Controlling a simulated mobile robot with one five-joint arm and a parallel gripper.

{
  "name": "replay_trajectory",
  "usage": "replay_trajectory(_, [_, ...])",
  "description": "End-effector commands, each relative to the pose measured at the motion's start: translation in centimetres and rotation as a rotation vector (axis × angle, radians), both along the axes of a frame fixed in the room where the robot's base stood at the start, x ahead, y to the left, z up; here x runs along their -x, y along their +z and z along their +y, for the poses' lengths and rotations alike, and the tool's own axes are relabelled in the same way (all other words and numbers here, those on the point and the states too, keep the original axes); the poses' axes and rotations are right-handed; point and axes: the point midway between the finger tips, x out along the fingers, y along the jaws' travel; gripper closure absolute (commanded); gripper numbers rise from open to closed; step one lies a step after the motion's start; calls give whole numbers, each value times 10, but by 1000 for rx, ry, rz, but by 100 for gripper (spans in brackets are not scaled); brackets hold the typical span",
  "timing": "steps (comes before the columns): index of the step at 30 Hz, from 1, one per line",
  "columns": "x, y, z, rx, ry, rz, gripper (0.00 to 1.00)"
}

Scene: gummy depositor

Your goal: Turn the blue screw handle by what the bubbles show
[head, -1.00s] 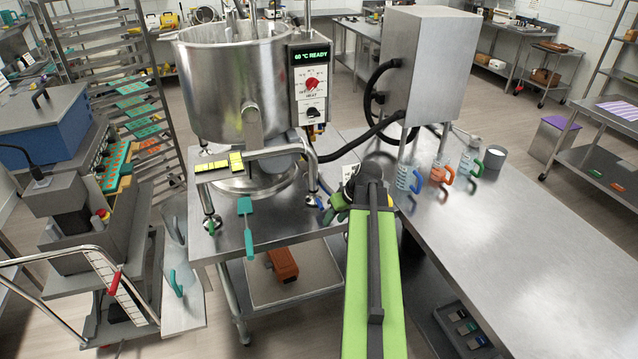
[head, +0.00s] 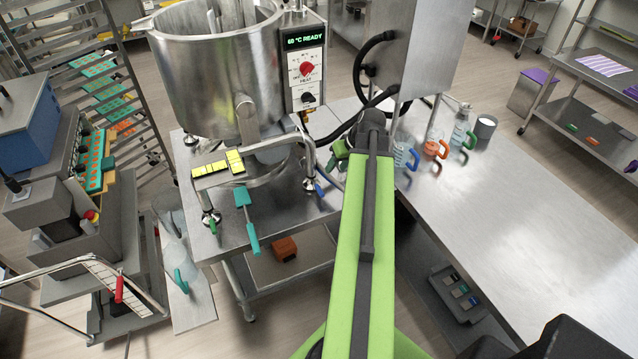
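The blue screw handle (head: 320,188) is small and sits at the right levelling foot (head: 309,184) under the kettle. A green screw handle (head: 212,226) is at the left front foot. Yellow bubble levels (head: 218,168) lie at a corner to each other on the kettle's stand; where their bubbles sit is too small to tell. I see nothing held.
The steel kettle (head: 215,75) stands on a metal table (head: 285,215) with a teal spatula (head: 246,222) at its front. Jugs with blue (head: 405,155), orange (head: 434,148) and green (head: 462,135) handles stand on the right bench (head: 510,200), otherwise largely clear. A trolley (head: 105,285) stands left.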

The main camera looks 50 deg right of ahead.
Motion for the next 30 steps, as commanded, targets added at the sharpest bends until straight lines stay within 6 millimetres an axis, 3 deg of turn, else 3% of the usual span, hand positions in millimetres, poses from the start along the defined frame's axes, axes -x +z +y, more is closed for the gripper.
replay_trajectory(5, [-2, -22, -5, 0, -11, 0, 61])
replay_trajectory(21, [-48, -134, -7, 0, -20, 0, 61])
replay_trajectory(30, [-63, -159, -7, 0, -22, 0, 61])
